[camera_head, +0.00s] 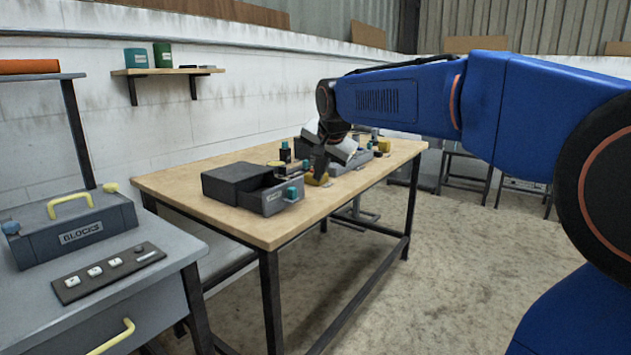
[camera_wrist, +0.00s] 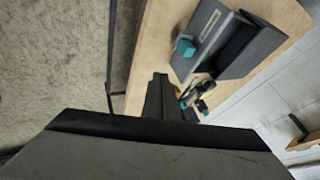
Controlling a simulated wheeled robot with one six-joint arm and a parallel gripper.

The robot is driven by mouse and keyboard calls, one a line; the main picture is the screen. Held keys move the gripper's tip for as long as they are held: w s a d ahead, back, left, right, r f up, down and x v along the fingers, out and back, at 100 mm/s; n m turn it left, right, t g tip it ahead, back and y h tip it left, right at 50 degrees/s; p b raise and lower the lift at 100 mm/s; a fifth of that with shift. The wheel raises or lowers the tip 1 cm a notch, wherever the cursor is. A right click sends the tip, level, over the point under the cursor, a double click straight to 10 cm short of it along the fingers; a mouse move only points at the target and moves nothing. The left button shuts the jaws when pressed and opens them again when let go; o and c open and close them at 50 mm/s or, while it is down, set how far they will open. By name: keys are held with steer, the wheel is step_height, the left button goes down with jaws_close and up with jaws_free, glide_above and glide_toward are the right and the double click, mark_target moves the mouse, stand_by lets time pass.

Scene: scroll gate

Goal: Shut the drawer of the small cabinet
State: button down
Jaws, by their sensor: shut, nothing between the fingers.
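The small dark grey cabinet (camera_head: 230,180) stands on the wooden table. Its drawer (camera_head: 262,203) is pulled partly out, with a pale label and a teal knob (camera_head: 291,193) on its front. In the wrist view the cabinet (camera_wrist: 252,52) lies at upper right, with the drawer front and the teal knob (camera_wrist: 186,46) on its left side. My gripper (camera_head: 320,170) points down, to the right of the knob and apart from it. In the wrist view my gripper (camera_wrist: 158,85) is shut and empty. A yellow item partly shows by the fingertips.
The wooden table (camera_head: 180,187) has more grey boxes and small items behind my gripper. On the left stand a grey box labelled BLOCKS (camera_head: 75,228) and a button panel (camera_head: 108,272). The table's front edge is clear. A wall shelf (camera_head: 167,71) hangs behind.

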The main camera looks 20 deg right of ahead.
mark_target(274, 178)
steer(key=x, duration=0.8)
steer(key=shift+w+f, duration=0.2)
steer(key=shift+f, duration=0.15)
steer(key=w+a, duration=0.1)
steer(key=w, duration=0.1)
steer(key=shift+w+a, duration=0.3)
steer(key=shift+a, duration=0.1)
steer(key=shift+w+a, duration=0.3)
steer(key=shift+w, duration=0.1)
steer(key=w+a, duration=0.2)
steer(key=w, duration=0.1)
steer(key=w+a, duration=0.2)
steer(key=w, duration=0.1)
steer(key=w+a, duration=0.3)
steer(key=shift+w, duration=0.45)
steer(key=shift+a, duration=0.1)
steer(key=shift+r, duration=0.1)
